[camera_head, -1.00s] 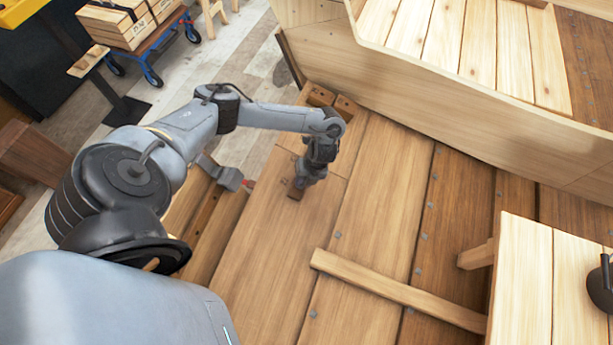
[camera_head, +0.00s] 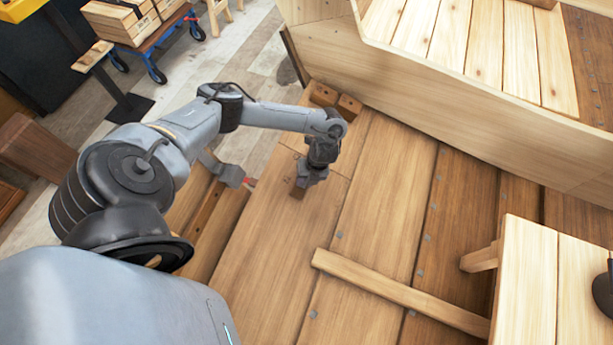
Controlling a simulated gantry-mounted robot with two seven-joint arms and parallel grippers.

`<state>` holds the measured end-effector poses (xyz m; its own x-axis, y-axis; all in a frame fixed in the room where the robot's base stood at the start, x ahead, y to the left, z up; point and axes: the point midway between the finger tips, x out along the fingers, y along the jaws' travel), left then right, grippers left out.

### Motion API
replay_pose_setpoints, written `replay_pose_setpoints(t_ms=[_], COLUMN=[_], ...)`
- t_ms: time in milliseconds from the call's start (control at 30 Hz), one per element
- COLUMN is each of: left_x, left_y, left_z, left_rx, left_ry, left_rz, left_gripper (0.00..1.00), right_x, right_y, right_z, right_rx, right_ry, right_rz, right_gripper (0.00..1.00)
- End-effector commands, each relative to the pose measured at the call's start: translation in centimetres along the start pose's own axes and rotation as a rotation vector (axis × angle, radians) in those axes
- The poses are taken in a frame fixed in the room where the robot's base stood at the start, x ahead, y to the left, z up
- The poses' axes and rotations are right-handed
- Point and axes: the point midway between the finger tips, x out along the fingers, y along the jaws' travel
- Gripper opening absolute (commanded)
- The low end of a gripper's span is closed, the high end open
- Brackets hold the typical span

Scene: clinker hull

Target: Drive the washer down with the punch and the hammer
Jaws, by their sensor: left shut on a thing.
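My left gripper (camera_head: 311,178) is over the hull planks (camera_head: 270,250), close to their surface, and is shut on a small dark brown piece (camera_head: 297,191). Most of that piece is hidden by the fingers, so I cannot tell whether it is the punch, nor whether it touches the plank. Rows of small grey fastenings (camera_head: 339,235) run along the plank seams. I cannot pick out the washer or the hammer for sure. My right gripper is out of view.
A grey tool-like thing with a red tip (camera_head: 231,175) lies at the hull's left edge. A wooden batten (camera_head: 400,292) crosses the planks. A pale wooden bench (camera_head: 527,290) at right carries a black object (camera_head: 604,291).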

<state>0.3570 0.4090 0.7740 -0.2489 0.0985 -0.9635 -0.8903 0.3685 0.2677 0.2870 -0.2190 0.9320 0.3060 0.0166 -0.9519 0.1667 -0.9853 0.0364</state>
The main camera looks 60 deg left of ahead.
Motion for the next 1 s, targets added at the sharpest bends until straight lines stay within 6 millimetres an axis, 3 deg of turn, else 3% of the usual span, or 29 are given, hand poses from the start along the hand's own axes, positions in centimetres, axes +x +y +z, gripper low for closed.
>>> replay_pose_setpoints(t_ms=[867,900,1000], left_x=[0.56,0.56,0.58], left_y=[-0.02,-0.02,-0.01], left_z=[0.08,0.08,0.07], left_rx=[-0.001,-0.001,-0.001], left_ry=[0.000,0.000,0.000], left_rz=[-0.001,0.000,0.000], left_gripper=[0.00,0.33,0.48], right_x=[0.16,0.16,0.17], right_y=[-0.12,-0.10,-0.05], right_z=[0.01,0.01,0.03], right_rx=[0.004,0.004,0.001], right_ry=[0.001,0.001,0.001], right_rz=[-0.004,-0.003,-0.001], right_gripper=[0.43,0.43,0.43])
